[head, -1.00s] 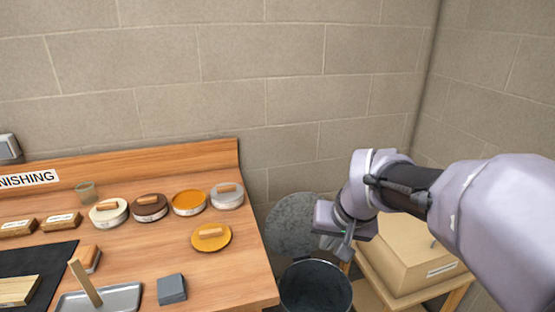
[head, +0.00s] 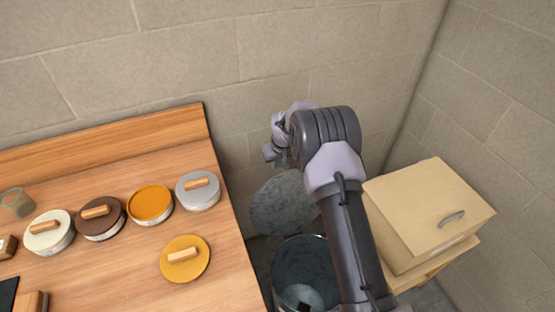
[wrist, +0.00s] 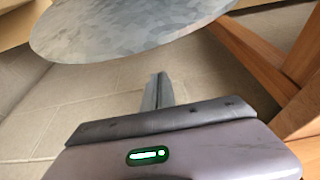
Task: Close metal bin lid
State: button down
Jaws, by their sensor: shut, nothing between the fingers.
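The metal bin (head: 286,262) stands on the floor between the workbench and a small side table, with its mouth open. Its round grey lid (head: 283,203) stands raised, tilted up at the bin's back near the wall. My gripper (head: 270,154) is above the lid's upper edge in the head view, partly hidden by my wrist. In the wrist view my shut, empty gripper (wrist: 159,88) points at the wall side. The lid (wrist: 130,28) fills the top of that view, just beyond the fingertips. I cannot tell whether they touch. My arm covers the bin's right side.
The wooden workbench (head: 120,282) on the left holds several round tins and a loose yellow lid (head: 185,259). A beige box (head: 425,210) with a handle sits on the side table at right. The block wall (head: 290,60) is close behind the lid.

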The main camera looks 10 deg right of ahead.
jog(key=s+f, duration=0.1)
jog(key=s+f+b, duration=0.1)
jog(key=s, duration=0.1)
jog(key=shift+d+f, duration=0.1)
jog(key=shift+d, duration=0.2)
jog(key=shift+s, duration=0.1)
